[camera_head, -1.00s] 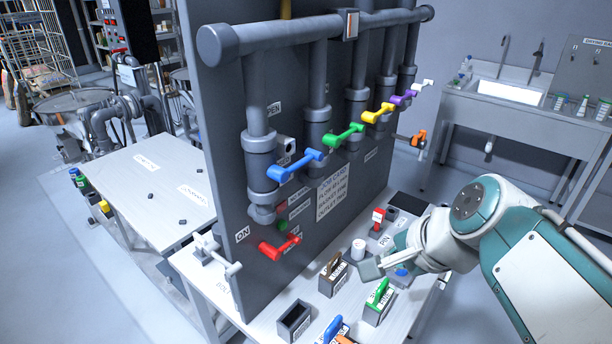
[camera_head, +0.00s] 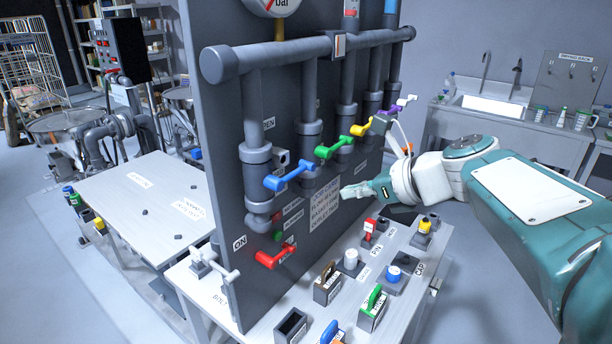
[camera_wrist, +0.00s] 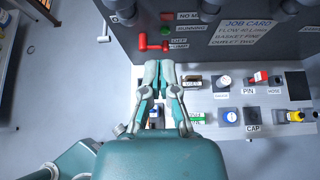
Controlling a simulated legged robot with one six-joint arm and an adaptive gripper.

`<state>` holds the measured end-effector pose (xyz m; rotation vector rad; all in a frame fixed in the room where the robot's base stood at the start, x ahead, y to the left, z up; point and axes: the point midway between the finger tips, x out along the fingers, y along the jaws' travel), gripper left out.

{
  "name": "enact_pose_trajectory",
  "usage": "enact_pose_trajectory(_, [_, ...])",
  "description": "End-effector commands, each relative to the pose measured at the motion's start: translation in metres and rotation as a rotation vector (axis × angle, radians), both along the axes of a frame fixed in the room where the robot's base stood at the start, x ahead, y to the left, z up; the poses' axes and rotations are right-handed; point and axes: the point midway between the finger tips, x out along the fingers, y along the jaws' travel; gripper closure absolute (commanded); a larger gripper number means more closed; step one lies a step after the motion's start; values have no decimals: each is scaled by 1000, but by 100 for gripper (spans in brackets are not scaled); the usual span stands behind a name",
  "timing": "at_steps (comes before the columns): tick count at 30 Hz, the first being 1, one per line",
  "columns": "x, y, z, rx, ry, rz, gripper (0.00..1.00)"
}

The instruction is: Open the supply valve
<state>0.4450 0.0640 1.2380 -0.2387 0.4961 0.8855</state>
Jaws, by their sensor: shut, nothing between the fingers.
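The grey panel (camera_head: 225,130) carries vertical pipes with lever handles: blue (camera_head: 290,176), green (camera_head: 334,150), yellow (camera_head: 362,127), purple (camera_head: 391,109) and white (camera_head: 406,100). A red lever (camera_head: 277,256) sits low on the panel beside an ON label; it also shows in the wrist view (camera_wrist: 152,44). I cannot tell which handle is the supply valve. My gripper (camera_head: 346,192) is shut and empty, in front of the panel, right of and below the blue handle. In the wrist view its shut fingertips (camera_wrist: 158,64) appear just below the red lever, apart from it.
The bench below holds a green-handled block (camera_head: 373,305), a brown-topped block (camera_head: 327,284), a white cylinder (camera_head: 351,259), a blue-topped piece (camera_head: 393,273), a red piece (camera_head: 370,228) and a yellow piece (camera_head: 425,226). A white lever (camera_head: 214,262) stands at the bench's left. A job card (camera_head: 323,206) is on the panel.

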Motion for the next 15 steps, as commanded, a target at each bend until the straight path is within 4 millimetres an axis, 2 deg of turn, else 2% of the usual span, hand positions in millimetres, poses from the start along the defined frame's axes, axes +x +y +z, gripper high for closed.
enact_pose_trajectory(5, [6,9,-6,0,2,4,100])
enact_pose_trajectory(15, [38,51,-38,-3,2,6,100])
